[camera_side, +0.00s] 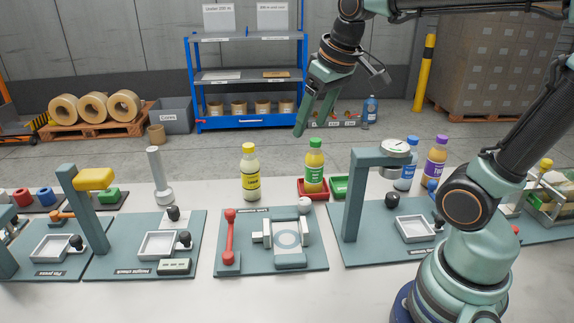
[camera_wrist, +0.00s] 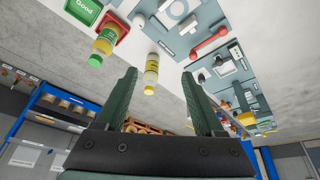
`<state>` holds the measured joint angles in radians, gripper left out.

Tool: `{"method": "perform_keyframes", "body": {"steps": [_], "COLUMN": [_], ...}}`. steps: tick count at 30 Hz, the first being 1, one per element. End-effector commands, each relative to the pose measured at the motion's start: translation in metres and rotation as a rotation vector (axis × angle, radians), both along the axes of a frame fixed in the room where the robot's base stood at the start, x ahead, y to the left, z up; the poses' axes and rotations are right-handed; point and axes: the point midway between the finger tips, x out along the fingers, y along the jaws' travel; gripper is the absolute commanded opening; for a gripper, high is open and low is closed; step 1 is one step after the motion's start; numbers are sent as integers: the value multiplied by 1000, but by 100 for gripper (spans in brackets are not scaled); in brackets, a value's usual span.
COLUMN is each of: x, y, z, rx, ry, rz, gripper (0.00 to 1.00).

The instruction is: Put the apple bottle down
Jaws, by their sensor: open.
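A green-capped bottle of yellow juice (camera_side: 314,167) stands upright in the small red tray (camera_side: 314,197); its label is too small to read, so I cannot confirm it is the apple one. It also shows in the wrist view (camera_wrist: 104,40), with the red tray (camera_wrist: 122,26) beneath it. My gripper (camera_side: 314,120) is open and empty, raised above and behind the bottles, apart from all of them.
A yellow-capped bottle (camera_side: 250,173) stands left of the red tray. A green tray (camera_side: 340,188) is right of it. Blue-capped (camera_side: 405,172) and purple-capped (camera_side: 435,163) bottles stand behind the gauge post (camera_side: 352,200). A fixture plate (camera_side: 235,258) lies in front.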

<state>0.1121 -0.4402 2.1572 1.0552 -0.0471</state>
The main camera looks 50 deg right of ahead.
Motion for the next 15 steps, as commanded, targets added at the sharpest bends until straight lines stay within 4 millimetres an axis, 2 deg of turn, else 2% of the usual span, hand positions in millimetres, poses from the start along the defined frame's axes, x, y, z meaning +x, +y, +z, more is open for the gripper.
{"method": "perform_keyframes", "body": {"steps": [1, 6, 15], "x": [-11, -35, -45], "y": [10, 30, 38], "z": [-6, -26, -38], "rx": [1, 7, 14], "ry": [-29, -96, -125], "rz": [19, 55, 70], "gripper": [70, 70, 70]}}
